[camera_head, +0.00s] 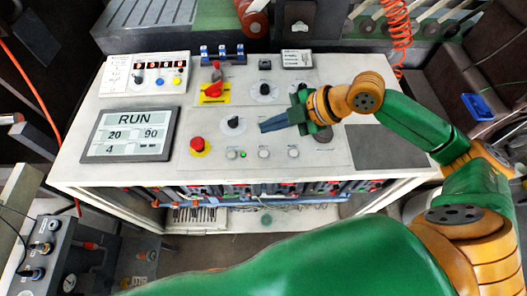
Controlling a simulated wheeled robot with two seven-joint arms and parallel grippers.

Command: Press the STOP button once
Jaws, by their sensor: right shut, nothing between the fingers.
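The pale control panel (330,155) carries a red mushroom button (197,144) on a yellow base at its left. A row of three small pale buttons, left (231,154), middle (264,153) and right (293,152), sits near the panel's front edge. Their labels are too small to read, so I cannot tell which one is STOP. My right gripper (263,127) is shut and empty. Its fingers point left over the panel, behind the middle button in the picture and right of a black knob (233,123). My left gripper is out of view.
A display (130,134) reads RUN. Behind stand a red-handled switch (214,86) on yellow, another knob (264,89) and a counter box (145,75). A dark mat (385,147) lies at the right.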

